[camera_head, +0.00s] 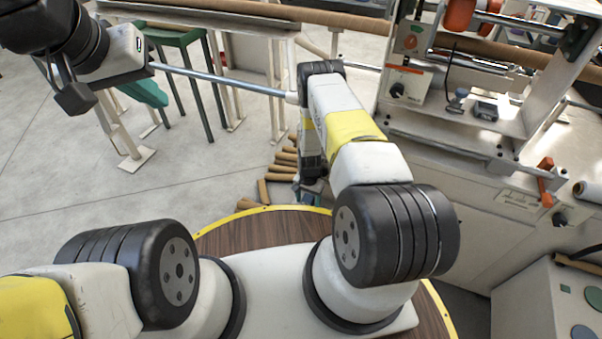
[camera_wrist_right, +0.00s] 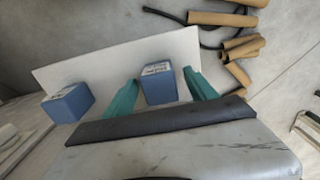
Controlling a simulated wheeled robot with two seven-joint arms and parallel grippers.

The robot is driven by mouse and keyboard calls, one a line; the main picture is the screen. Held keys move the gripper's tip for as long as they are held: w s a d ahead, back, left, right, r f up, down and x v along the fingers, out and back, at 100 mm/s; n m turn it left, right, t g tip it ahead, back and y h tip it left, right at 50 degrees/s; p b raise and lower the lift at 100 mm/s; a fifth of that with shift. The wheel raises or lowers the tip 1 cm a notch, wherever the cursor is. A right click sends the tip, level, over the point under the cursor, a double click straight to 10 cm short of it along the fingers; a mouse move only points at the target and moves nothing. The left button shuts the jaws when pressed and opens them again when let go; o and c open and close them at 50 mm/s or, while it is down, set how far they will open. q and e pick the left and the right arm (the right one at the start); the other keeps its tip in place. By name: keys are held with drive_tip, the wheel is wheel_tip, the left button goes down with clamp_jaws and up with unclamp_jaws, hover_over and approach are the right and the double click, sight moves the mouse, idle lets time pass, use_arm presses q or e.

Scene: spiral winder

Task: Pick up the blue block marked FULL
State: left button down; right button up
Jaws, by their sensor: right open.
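In the right wrist view, one blue block (camera_wrist_right: 158,87) with a small printed label on its top sits between the teal fingers of my right gripper (camera_wrist_right: 161,77). The fingers are open, with a gap on each side of the block. A second blue block (camera_wrist_right: 70,103), also labelled, stands to the left, outside the fingers. The print on both is too small to read. In the head view, my right gripper (camera_head: 310,187) points down and is mostly hidden by my arm. My left gripper (camera_head: 148,92) is at the upper left, away from the blocks; its finger gap is unclear.
The blocks stand at a pale board (camera_wrist_right: 105,62). Several brown cardboard tubes (camera_wrist_right: 240,50) lie on the floor beyond it. In the head view, a metal rod (camera_head: 225,82) spans above the floor and a machine (camera_head: 450,120) stands right.

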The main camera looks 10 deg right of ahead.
drive_tip(key=shift+f, duration=0.15)
drive_tip(key=c, duration=1.4)
clamp_jaws()
